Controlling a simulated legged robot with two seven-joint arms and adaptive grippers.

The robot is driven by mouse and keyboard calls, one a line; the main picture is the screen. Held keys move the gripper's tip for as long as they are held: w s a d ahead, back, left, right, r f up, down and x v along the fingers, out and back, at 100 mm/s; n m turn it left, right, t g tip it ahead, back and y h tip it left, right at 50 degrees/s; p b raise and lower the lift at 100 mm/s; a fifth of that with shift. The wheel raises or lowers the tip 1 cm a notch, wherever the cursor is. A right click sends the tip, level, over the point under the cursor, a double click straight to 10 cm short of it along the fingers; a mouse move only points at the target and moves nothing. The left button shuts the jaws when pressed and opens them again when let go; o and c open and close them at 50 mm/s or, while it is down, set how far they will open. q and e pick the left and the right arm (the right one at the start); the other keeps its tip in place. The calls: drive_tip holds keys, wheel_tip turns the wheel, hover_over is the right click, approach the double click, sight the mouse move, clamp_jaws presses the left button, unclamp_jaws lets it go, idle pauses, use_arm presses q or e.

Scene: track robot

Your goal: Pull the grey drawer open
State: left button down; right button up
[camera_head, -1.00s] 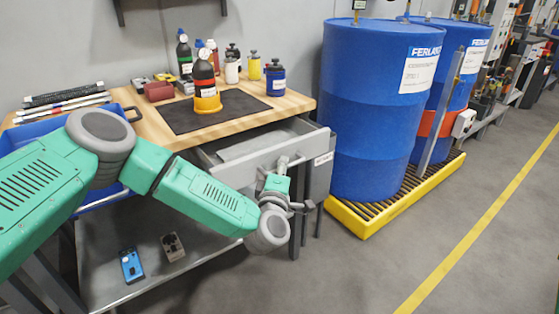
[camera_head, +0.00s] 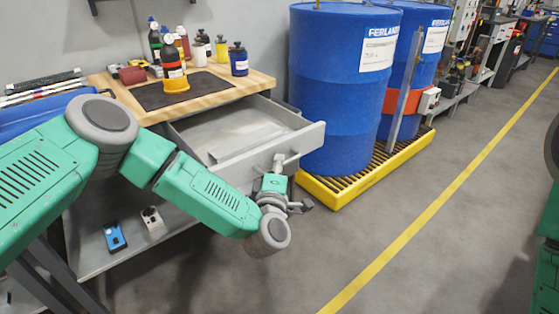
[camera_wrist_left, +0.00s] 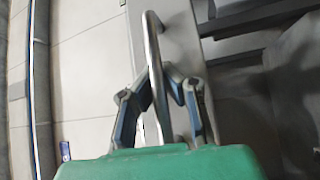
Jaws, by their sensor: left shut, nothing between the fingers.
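The grey drawer (camera_head: 308,140) under the wooden bench top is pulled well out, and its inside shows with a pale flat sheet in it. Its front panel also shows in the wrist view (camera_wrist_left: 186,42). A metal bar handle (camera_wrist_left: 152,50) is on the front. My left gripper (camera_head: 279,164) is at this handle. In the wrist view its fingers (camera_wrist_left: 163,76) are drawn together at the handle bar, one on each side, and are shut without a pinch on it. My right gripper is out of view.
The workbench (camera_head: 245,83) carries bottles and a dark mat (camera_head: 205,92). Blue drums (camera_head: 335,110) stand on a yellow spill pallet (camera_head: 350,183) close to the drawer's right. A lower shelf (camera_head: 90,258) is under the bench. The floor (camera_head: 400,200) in front is clear.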

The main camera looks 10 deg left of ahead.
use_arm(q)
drive_tip(key=shift+s+f, duration=0.25)
drive_tip(key=shift+f, duration=0.3)
drive_tip(key=c, duration=1.7)
unclamp_jaws()
drive_tip(key=shift+o, duration=0.5)
drive_tip(key=shift+r, duration=0.2)
drive_tip(key=s+d+f, duration=0.1)
drive_tip(key=s, duration=1)
drive_tip(key=shift+s+d+f, duration=0.15)
drive_tip(key=shift+s+f, duration=0.2)
